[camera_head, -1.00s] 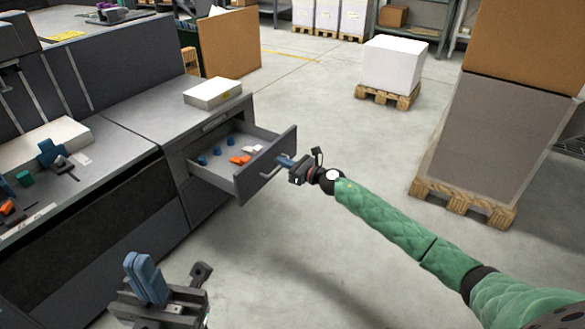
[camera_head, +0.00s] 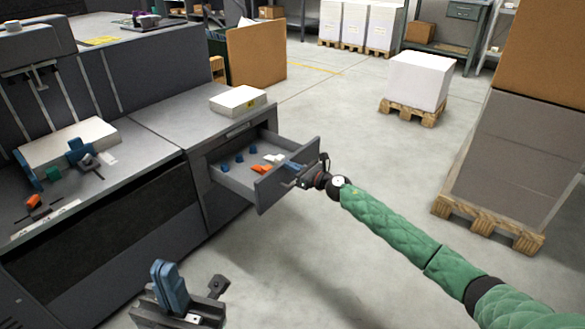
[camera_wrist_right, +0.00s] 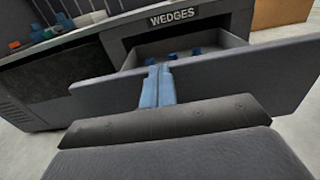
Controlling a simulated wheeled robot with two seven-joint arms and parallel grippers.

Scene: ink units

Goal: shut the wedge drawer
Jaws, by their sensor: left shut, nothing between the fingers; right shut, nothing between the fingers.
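The wedge drawer (camera_head: 283,178) stands open from the grey cabinet in the head view, with blue, orange and white wedges inside. In the right wrist view, the drawer front (camera_wrist_right: 230,85) spans the picture below the label "WEDGES" (camera_wrist_right: 173,18). My right gripper (camera_head: 291,164) is shut and empty at the outer side of the drawer front, near its top edge. Its blue fingers (camera_wrist_right: 157,86) overlap the front; whether they touch it I cannot tell. My left gripper (camera_head: 170,285) is shut and empty, low at the bottom left, away from the drawer.
A white box (camera_head: 238,99) lies on the cabinet top above the drawer. The worktop (camera_head: 140,150) at left holds a paper stack and small parts. Pallets with a white stack (camera_head: 418,80) and a grey stack (camera_head: 515,150) stand right. The floor between is clear.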

